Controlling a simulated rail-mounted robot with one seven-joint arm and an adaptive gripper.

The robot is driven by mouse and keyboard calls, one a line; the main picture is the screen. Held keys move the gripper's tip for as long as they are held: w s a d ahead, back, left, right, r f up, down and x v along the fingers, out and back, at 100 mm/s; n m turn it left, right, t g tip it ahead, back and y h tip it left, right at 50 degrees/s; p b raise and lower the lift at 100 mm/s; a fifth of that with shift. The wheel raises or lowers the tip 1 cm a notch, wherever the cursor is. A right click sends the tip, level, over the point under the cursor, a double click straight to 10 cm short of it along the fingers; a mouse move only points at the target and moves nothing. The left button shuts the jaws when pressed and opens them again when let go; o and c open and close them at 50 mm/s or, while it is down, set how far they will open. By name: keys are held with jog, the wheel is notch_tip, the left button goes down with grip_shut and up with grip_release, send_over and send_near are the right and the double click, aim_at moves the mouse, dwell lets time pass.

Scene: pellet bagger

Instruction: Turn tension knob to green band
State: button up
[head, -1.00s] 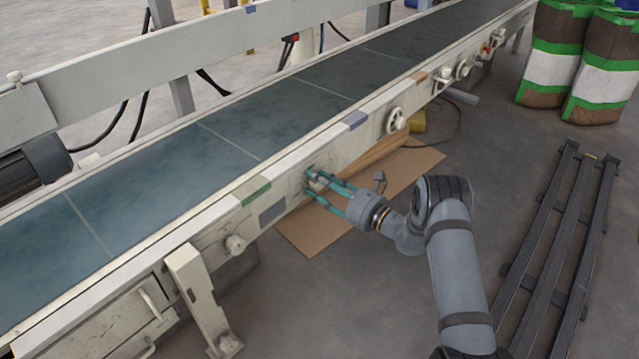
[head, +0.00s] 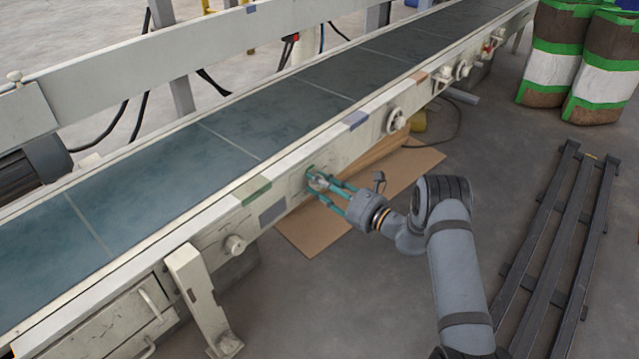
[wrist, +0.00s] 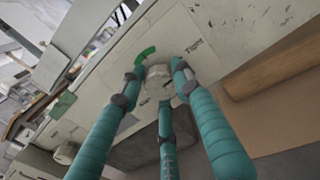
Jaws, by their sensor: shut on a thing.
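The tension knob (wrist: 157,82) is a pale round knob on the cream side panel of the conveyor. In the wrist view a green band (wrist: 145,55) curves on the panel just above the knob, with small dark lettering to its right. My gripper (wrist: 157,84) has three teal fingers, and they are shut around the knob. In the head view my gripper (head: 320,180) reaches the panel from the right. The fingers hide much of the knob, and no pointer on it can be made out.
The conveyor belt (head: 225,139) runs diagonally above the panel. Another knob (head: 235,244) sits to the left, and a handwheel (head: 396,120) to the right. Flat cardboard (head: 318,232) lies on the floor below my gripper. Dark metal rails (head: 560,240) lie at the right.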

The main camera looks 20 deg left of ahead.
jog(key=n, duration=0.5)
jog(key=shift+r, duration=0.1)
jog(key=n, duration=0.4)
jog(key=n+b, duration=0.1)
jog(key=n, duration=0.3)
jog(key=shift+n, duration=0.4)
jog(key=shift+s+f+n+b, duration=0.15)
jog(key=shift+n+b, duration=0.55)
jog(key=shift+n, duration=1.1)
jog(key=shift+a, duration=0.1)
jog(key=shift+f, duration=0.1)
jog(key=o, duration=1.1)
jog(key=shift+o, duration=0.2)
